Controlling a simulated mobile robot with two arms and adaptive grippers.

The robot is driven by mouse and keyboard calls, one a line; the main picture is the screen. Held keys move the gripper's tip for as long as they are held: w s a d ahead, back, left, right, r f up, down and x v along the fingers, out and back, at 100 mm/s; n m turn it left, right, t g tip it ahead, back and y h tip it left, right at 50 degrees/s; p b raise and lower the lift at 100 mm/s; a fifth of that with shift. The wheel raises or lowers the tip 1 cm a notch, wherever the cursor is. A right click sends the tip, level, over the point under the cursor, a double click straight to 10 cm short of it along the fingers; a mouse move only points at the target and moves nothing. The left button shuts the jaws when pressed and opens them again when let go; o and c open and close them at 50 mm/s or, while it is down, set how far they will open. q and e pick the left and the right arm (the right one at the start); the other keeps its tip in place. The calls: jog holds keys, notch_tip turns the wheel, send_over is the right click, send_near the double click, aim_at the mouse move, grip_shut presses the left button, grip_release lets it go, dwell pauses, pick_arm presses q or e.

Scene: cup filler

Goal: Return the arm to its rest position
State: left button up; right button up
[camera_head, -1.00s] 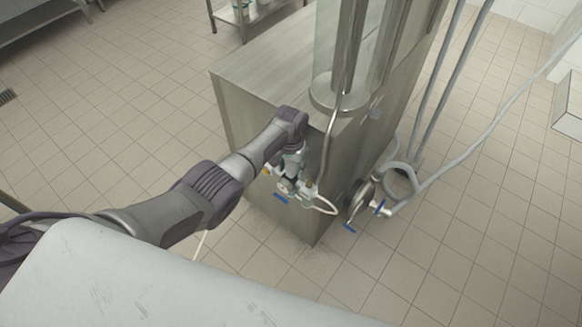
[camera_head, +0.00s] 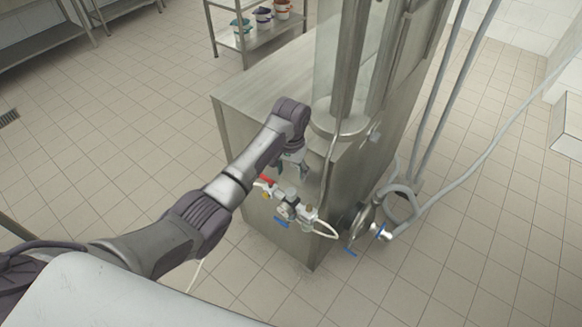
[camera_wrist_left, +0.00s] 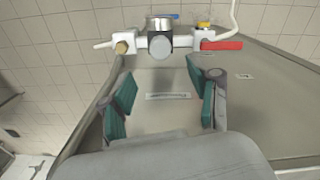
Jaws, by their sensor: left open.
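My left arm reaches in from the left in the head view. Its left gripper (camera_head: 293,168) hangs beside the front of the steel machine (camera_head: 270,84), just above the valve assembly (camera_head: 290,207). In the left wrist view the left gripper (camera_wrist_left: 164,104) is open, with green pads apart and nothing between them. The valve assembly (camera_wrist_left: 160,44) shows beyond the fingertips there, with a red handle (camera_wrist_left: 221,45) at its right and a round grey knob. The gripper looks apart from it. My right gripper is not in view.
A grey hose (camera_head: 478,156) and pipes stand right of the machine, near a round valve (camera_head: 361,222). A shelf with several small buckets (camera_head: 262,14) is at the back. The tiled floor (camera_head: 130,110) left of the machine is clear.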

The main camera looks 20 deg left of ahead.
pick_arm(q)
jog(key=shift+r, duration=0.9)
jog(key=shift+f, duration=0.15)
